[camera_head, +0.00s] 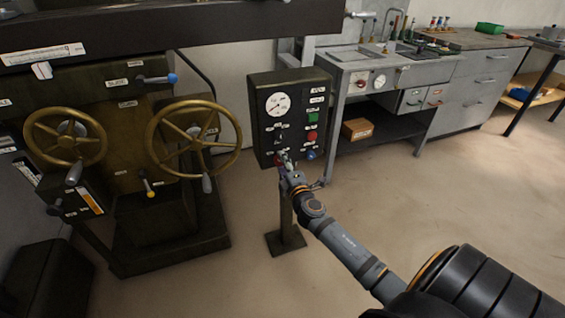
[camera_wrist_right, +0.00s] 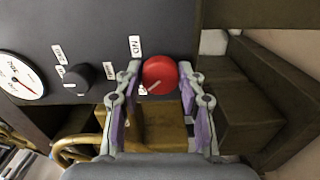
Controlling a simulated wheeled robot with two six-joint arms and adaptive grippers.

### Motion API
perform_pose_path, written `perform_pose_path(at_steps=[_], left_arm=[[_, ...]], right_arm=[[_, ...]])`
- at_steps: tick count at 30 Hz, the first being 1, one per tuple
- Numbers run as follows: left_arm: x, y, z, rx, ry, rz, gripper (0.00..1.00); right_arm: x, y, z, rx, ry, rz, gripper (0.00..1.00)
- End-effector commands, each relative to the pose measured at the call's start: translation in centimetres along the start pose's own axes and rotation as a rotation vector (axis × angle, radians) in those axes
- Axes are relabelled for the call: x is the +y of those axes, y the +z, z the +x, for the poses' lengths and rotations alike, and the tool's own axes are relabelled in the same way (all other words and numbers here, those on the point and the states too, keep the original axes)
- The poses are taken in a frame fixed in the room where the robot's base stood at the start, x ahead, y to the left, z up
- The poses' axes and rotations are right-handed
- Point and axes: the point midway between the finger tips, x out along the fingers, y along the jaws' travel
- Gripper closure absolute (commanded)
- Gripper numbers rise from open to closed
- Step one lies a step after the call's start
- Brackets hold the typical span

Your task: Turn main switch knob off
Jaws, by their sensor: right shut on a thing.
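The main switch knob (camera_wrist_right: 160,73) is a round red knob with a pale pointer line, on the dark control panel (camera_wrist_right: 120,25). It sits between the fingertips of my right gripper (camera_wrist_right: 160,80) in the right wrist view. A finger lies against each side of it, so the gripper is shut on the knob. An "ON" label is beside the knob, and another label is partly hidden by the left finger. In the head view my right gripper (camera_head: 285,160) is at the panel's lower left and mostly hides the knob. My left gripper is not in view.
The panel carries a gauge (camera_head: 278,104), a green button (camera_head: 313,117), a red button (camera_head: 312,135) and a blue one (camera_head: 311,155). A black knob (camera_wrist_right: 82,77) is beside the gripper. A machine with brass handwheels (camera_head: 193,138) stands left; open floor lies right.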

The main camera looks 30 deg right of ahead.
Motion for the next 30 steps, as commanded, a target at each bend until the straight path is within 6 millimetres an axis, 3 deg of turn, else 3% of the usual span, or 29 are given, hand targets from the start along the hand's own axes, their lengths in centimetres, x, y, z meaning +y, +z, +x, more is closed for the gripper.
perform_pose_path(at_steps=[23, 24, 28, 30], left_arm=[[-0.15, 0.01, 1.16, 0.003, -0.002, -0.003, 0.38], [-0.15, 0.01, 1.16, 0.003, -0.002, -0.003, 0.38], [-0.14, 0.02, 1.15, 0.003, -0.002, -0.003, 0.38], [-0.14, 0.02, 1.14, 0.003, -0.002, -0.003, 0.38]], right_arm=[[-0.3, 0.01, -0.09, 0.001, -0.005, -0.089, 0.93], [-0.3, 0.01, -0.1, 0.001, -0.005, -0.089, 0.56], [-0.25, 0.0, -0.08, 0.001, -0.004, -0.088, 0.39], [-0.2, 0.0, -0.07, 0.001, -0.003, -0.088, 0.39]])
